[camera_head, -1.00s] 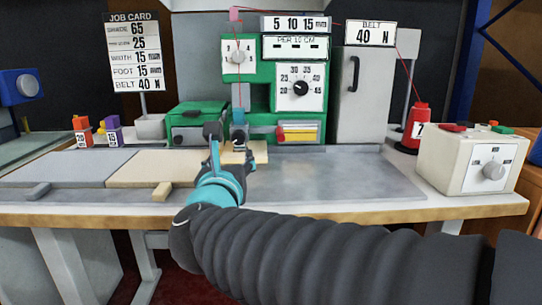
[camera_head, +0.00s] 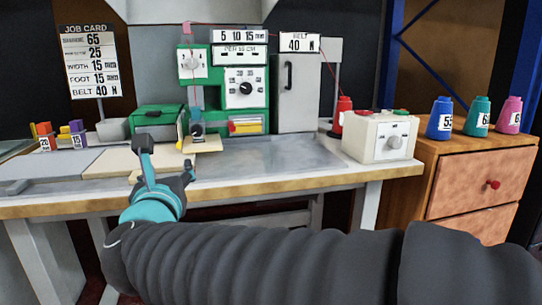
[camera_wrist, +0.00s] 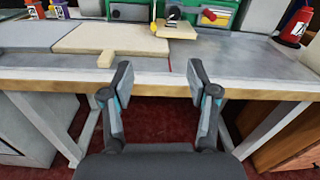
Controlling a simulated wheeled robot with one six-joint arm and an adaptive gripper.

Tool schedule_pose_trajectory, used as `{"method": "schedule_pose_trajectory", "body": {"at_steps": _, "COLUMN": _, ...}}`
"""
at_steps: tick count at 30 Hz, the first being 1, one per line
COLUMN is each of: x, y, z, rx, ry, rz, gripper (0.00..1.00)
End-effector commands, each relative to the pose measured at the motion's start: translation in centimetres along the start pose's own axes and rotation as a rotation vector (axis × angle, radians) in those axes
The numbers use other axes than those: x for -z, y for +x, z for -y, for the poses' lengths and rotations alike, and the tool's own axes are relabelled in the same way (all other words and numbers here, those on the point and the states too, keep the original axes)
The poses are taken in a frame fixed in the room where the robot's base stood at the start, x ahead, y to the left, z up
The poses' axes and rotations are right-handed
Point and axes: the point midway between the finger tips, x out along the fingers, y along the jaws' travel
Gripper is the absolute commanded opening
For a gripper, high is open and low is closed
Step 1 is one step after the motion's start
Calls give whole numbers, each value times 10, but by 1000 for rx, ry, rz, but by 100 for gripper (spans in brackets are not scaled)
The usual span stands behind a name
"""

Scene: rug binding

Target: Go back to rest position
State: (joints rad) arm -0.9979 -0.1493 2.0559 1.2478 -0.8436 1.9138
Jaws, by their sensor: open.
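My gripper (camera_head: 168,165) is open and empty. In the head view it stands in front of the table's near edge, at the end of my arm, which reaches in from the lower right. In the wrist view my gripper (camera_wrist: 160,82) shows both fingers spread apart with nothing between them, with the table front and the dark red floor behind. The green sewing machine (camera_head: 245,90) stands at the back of the table (camera_head: 285,150), beyond my gripper. A small pale plate sits under its needle area.
Pale boards (camera_head: 115,162) lie on the table's left. The white control box (camera_head: 380,135) and red spool (camera_head: 342,112) stand at its right. A wooden drawer cabinet (camera_head: 470,185) with blue (camera_head: 440,120), teal (camera_head: 477,118) and pink (camera_head: 508,115) spools stands further right. The middle tabletop is clear.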

Motion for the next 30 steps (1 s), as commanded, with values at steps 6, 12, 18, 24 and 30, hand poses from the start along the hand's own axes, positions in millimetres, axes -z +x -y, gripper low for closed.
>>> {"method": "schedule_pose_trajectory", "body": {"at_steps": 6, "x": 4, "y": 3, "z": -6, "rx": -43, "ry": -130, "rz": -14, "gripper": 59}}
{"method": "schedule_pose_trajectory", "body": {"at_steps": 12, "x": 9, "y": 0, "z": -31, "rx": -159, "ry": -328, "rz": -4, "gripper": 59}}
{"method": "schedule_pose_trajectory", "body": {"at_steps": 18, "x": 28, "y": -14, "z": -72, "rx": -361, "ry": -657, "rz": 43, "gripper": 59}}
{"method": "schedule_pose_trajectory", "body": {"at_steps": 24, "x": 67, "y": -56, "z": -108, "rx": -684, "ry": -1211, "rz": 205, "gripper": 59}}
{"method": "schedule_pose_trajectory", "body": {"at_steps": 30, "x": 121, "y": -99, "z": -71, "rx": -983, "ry": -1794, "rz": 398, "gripper": 59}}
